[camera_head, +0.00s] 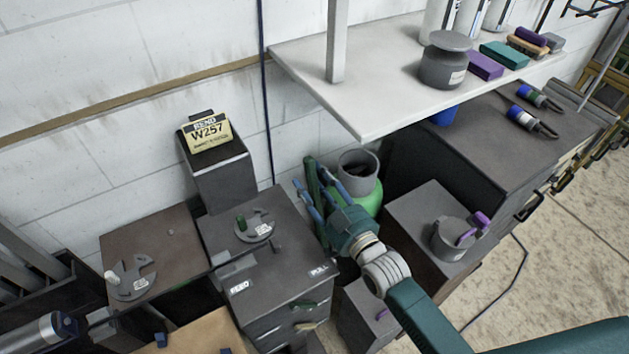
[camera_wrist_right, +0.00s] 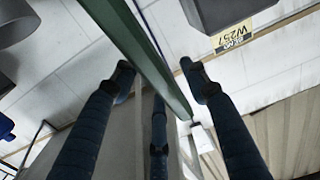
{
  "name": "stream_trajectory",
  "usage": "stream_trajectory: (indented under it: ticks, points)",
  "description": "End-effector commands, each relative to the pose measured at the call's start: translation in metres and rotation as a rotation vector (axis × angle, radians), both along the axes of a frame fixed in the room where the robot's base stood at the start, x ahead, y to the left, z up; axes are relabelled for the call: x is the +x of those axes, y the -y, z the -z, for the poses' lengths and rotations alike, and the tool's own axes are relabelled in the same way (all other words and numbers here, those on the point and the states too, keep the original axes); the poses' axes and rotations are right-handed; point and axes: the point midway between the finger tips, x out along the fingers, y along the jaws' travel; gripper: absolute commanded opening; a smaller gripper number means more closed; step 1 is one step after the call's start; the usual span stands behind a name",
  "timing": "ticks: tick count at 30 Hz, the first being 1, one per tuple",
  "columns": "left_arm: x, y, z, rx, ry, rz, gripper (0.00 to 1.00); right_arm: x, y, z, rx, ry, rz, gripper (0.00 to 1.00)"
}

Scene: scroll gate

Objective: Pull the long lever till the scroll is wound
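A long green lever (camera_head: 314,186) stands upright against the wall, to the right of the dark cabinet with the PULL label (camera_head: 318,271). In the right wrist view the lever (camera_wrist_right: 145,55) runs as a green bar between my fingers. My right gripper (camera_head: 318,197) has its blue-grey fingers spread around or beside the lever. In the right wrist view the fingers (camera_wrist_right: 158,85) stand well apart, so the gripper is open; I cannot tell whether any finger touches the lever. I cannot make out a scroll for sure. My left gripper does not show clearly.
A yellow W257 sign (camera_head: 207,132) stands on a dark box left of the lever. A green cylinder (camera_head: 371,198) and grey pot (camera_head: 358,172) are close to my right gripper. A white shelf (camera_head: 380,100) overhangs at upper right. Open floor (camera_head: 560,240) lies at right.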

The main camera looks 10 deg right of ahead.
Motion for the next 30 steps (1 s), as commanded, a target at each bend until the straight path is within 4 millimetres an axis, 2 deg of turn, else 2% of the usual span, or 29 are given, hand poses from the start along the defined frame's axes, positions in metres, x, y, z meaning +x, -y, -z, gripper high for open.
stream_trajectory:
  ticks: [1, 6, 13, 17, 23, 30]
  points:
    - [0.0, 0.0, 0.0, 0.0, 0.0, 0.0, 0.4, 0.0, 0.0, 0.0, 0.0, 0.0, 0.0, 0.32]
    - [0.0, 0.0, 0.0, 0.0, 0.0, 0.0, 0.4, 0.0, 0.0, 0.0, 0.0, 0.0, 0.0, 0.0]
    - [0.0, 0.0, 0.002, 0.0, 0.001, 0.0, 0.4, -0.002, 0.001, 0.001, 0.001, 0.004, 0.0, 0.0]
    - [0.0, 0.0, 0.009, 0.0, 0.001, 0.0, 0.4, -0.01, 0.004, 0.001, 0.011, 0.028, 0.0, 0.0]
    - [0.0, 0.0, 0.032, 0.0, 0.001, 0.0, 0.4, -0.037, 0.015, 0.001, 0.048, 0.121, 0.0, 0.0]
    - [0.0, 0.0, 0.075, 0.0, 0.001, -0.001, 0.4, -0.086, 0.035, 0.003, 0.115, 0.287, -0.001, 0.0]
